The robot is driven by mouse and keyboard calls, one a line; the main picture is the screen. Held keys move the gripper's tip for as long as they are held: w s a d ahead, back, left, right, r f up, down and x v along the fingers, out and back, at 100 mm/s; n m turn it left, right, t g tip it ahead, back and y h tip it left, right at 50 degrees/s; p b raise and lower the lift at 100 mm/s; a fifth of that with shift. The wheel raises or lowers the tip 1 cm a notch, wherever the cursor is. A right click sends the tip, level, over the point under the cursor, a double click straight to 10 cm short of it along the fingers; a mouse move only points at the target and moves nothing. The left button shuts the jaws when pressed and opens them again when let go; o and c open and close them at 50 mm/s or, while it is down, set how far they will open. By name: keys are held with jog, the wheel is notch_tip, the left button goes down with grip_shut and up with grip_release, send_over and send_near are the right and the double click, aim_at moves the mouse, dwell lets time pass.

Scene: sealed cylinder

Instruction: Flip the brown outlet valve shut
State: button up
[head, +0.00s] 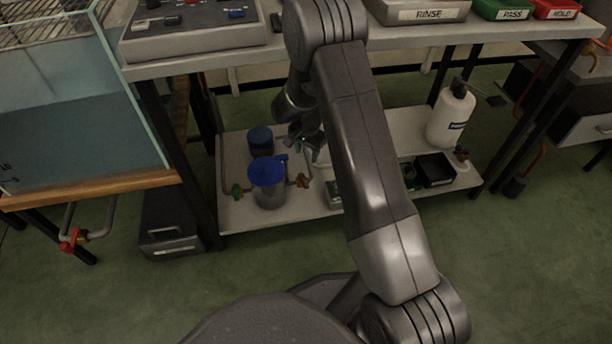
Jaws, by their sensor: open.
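The clear cylinder (269,193) with a blue lid (267,171) stands upright on the lower shelf of the workbench. A brown valve (302,181) sits on a pipe at its right side. Its lever is too small to read clearly, so I cannot tell its exact angle. A green valve (237,190) sits on the pipe at its left side. My gripper (303,142) is open above and behind the brown valve in the picture, apart from it. My own arm partly hides the area to the right, and the fingertips are small and dark.
A dark blue container (260,140) stands behind the cylinder. A white bottle (451,117) and a black tray (434,170) are at the right of the lower shelf (285,218). The upper bench top (400,45) overhangs it. A bench leg (177,160) stands at the left.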

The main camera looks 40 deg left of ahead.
aim_at(304, 180)
jog(key=f+m+b, duration=0.1)
jog(key=f, duration=0.3)
jog(key=f+m+b, duration=0.2)
jog(key=f, duration=0.2)
jog(key=f+m+h+b, duration=0.1)
jog(key=f, duration=0.3)
jog(key=shift+s+d+f+g+b, duration=0.15)
jog(key=shift+s+g+b, duration=0.15)
jog(key=shift+s+b, duration=0.1)
jog(key=shift+c, duration=0.5)
jog(key=c, duration=0.9)
jog(key=shift+s+a+m, duration=0.2)
jog(key=shift+s+m, duration=0.1)
jog(key=shift+m, duration=0.8)
jog(key=o, duration=1)
